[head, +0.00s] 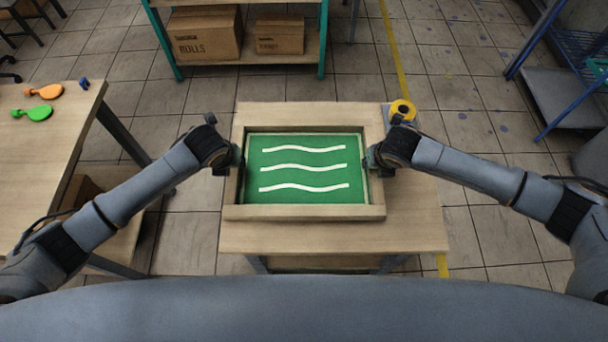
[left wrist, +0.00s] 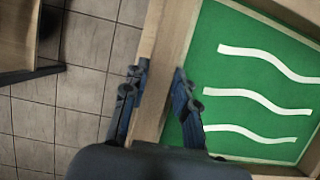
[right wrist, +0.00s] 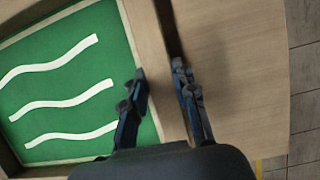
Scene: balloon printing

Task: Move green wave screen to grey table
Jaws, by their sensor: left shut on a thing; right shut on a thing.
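The green wave screen (head: 303,185) is a wooden frame around a green panel with three white wavy lines. It is at the wooden-topped table (head: 420,230) in front of me in the head view; I cannot tell whether it rests on the top or is just above it. My left gripper (head: 232,160) is shut on its left frame side, which shows between the fingers in the left wrist view (left wrist: 155,95). My right gripper (head: 376,160) is shut on its right frame side, seen between the fingers in the right wrist view (right wrist: 160,85).
A yellow tape roll (head: 403,108) sits at the table's back right corner. A wooden table (head: 60,150) at left holds an orange balloon (head: 45,91) and a green balloon (head: 35,113). A shelf with cardboard boxes (head: 205,35) stands behind. A blue rack (head: 560,60) is at right.

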